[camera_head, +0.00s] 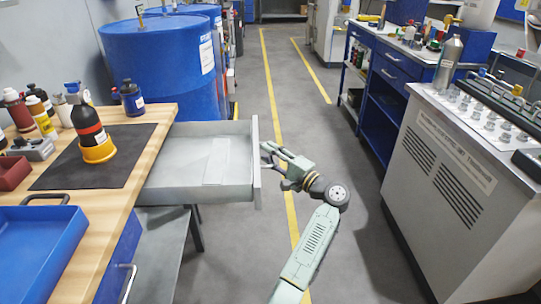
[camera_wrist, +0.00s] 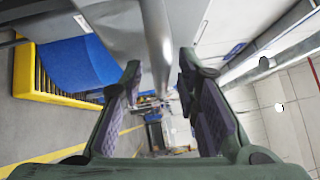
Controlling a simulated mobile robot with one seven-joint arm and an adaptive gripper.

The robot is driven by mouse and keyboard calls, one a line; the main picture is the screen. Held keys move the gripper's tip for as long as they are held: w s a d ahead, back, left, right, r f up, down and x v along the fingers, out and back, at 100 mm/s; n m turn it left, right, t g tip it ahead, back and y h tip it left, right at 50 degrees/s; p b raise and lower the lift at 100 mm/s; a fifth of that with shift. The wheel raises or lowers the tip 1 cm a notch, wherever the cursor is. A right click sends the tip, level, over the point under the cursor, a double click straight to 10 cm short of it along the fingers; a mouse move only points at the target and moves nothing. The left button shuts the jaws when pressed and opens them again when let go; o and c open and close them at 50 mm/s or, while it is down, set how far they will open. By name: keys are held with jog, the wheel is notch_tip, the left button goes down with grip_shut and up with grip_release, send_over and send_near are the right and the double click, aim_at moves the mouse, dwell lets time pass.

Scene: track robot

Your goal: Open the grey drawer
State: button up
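The grey drawer (camera_head: 205,185) stands pulled well out from the right side of the wooden bench in the head view. Its inside is visible, with a flat pale piece (camera_head: 216,161) on its floor. My gripper (camera_head: 268,155) is at the outer face of the drawer front (camera_head: 256,165), reaching in from the right. In the wrist view, the fingers of my gripper (camera_wrist: 158,82) are apart, with a grey bar (camera_wrist: 157,40), seemingly the drawer handle, between them. Gaps show on both sides of the bar. Whether a finger touches it is unclear.
The wooden bench (camera_head: 150,150) holds bottles, a black mat (camera_head: 60,175) and a blue tray (camera_head: 35,240). Blue barrels (camera_head: 160,70) stand behind the drawer. A grey cabinet (camera_head: 440,190) stands at right. The floor aisle (camera_head: 300,110) between is clear.

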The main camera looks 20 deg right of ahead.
jog(key=v, duration=1.2)
dwell(0.3)
